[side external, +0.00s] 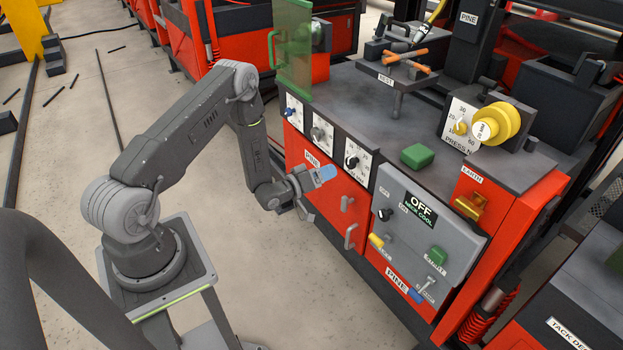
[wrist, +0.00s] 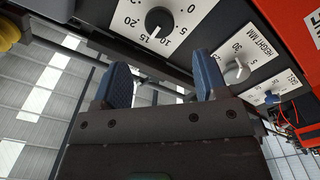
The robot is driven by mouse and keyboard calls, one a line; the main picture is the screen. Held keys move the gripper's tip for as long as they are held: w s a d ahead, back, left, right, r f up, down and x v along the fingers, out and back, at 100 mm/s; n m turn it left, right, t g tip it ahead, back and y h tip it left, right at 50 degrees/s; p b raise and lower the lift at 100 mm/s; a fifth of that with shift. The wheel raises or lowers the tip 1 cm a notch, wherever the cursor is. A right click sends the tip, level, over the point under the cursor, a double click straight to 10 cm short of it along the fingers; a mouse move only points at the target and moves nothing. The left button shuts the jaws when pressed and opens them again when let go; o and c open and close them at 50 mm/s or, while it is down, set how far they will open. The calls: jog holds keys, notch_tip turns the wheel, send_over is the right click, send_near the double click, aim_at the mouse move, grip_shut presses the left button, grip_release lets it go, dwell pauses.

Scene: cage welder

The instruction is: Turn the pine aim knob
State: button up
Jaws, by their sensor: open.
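Three dial knobs line the upper front of the red PINE machine: a blue knob (side external: 289,112), a grey knob (side external: 317,134) and a black knob (side external: 352,161), each on a white plate. I cannot read which is marked aim. In the wrist view the black knob (wrist: 159,20) has a numbered dial, the light knob (wrist: 236,70) is marked HEIGHT MM, and the blue knob (wrist: 271,97) is farther right. My gripper (side external: 315,190) is open and empty, in front of and below the black knob. Its blue fingertips (wrist: 163,80) show apart, with no visible contact with a knob.
Two grey handles (side external: 350,236) stick out from the red front below. A grey control panel (side external: 462,224) with switches is to the right. A green guard (side external: 295,50) stands at the left corner. A yellow knob (side external: 497,123) is on top. The floor beside my arm is largely clear.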

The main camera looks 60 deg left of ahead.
jog(key=shift+s, duration=2.2)
jog(key=w+d+r+m+g+y, duration=0.1)
jog(key=d+r+m+g, duration=0.2)
jog(key=r, duration=0.8)
jog(key=w+d+r+m+g+y, duration=0.1)
jog(key=d+r+m+g, duration=0.2)
jog(key=r, duration=0.8)
jog(key=s+d+r+m+g+h, duration=0.1)
jog(key=s+d+r+g, duration=0.2)
jog(key=s, duration=0.9)
jog(key=s+d+r+m+g+h, duration=0.1)
jog(key=s+d+r+g, duration=0.2)
jog(key=s, duration=0.9)
jog(key=d+r, duration=0.3)
jog(key=d, duration=0.2)
jog(key=shift+s+r+m, duration=0.15)
jog(key=shift+s+m, duration=0.1)
jog(key=shift+m, duration=0.05)
